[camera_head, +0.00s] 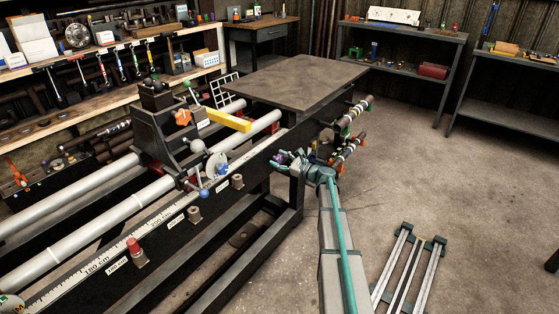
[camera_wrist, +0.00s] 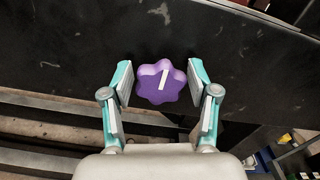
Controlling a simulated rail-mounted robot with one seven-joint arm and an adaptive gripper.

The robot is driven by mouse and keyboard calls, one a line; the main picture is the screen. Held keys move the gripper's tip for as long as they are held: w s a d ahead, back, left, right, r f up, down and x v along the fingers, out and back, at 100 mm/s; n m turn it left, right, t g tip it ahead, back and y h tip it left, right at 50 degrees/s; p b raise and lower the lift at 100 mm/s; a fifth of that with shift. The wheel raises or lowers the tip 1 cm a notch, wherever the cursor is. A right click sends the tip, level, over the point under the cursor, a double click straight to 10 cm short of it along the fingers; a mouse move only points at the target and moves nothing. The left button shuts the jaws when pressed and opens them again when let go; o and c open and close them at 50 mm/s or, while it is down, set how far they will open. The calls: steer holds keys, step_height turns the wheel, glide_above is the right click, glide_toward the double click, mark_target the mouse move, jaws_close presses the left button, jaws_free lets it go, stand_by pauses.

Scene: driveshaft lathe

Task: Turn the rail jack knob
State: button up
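The rail jack knob appears to be the purple, star-shaped knob with a white stripe (camera_wrist: 161,83), on the dark face of the rail in the wrist view. In the head view it is a small purple patch (camera_head: 279,158), partly hidden by my gripper. My gripper (camera_head: 289,161) is at the rail's side face near its right part. In the wrist view its two teal fingers (camera_wrist: 160,72) are open, one on each side of the knob. The white stripe is tilted slightly from upright.
The black rail with a scale (camera_head: 105,261) runs diagonally, with a red knob (camera_head: 133,246) farther left. A bare table (camera_head: 290,80) stands behind. Handles with coloured rings (camera_head: 349,152) project right of my gripper. A metal frame (camera_head: 408,270) lies on the otherwise open floor at right.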

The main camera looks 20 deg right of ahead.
steer(key=c, duration=0.7)
steer(key=shift+f+n+b, duration=0.1)
steer(key=shift+n+b, duration=0.2)
steer(key=shift+b, duration=0.1)
steer(key=n+b, duration=0.2)
steer(key=b, duration=0.1)
steer(key=shift+f+n, duration=0.2)
steer(key=shift+n, duration=0.1)
steer(key=n+b, duration=0.4)
steer(key=shift+s+a+f+n+b, duration=0.1)
steer(key=shift+n+b, duration=0.2)
steer(key=n+b, duration=0.6)
steer(key=shift+f+b, duration=0.15)
steer(key=shift+b, duration=0.25)
steer(key=n+b, duration=0.4)
steer(key=shift+n+b, duration=0.9)
steer(key=shift+r, duration=0.2)
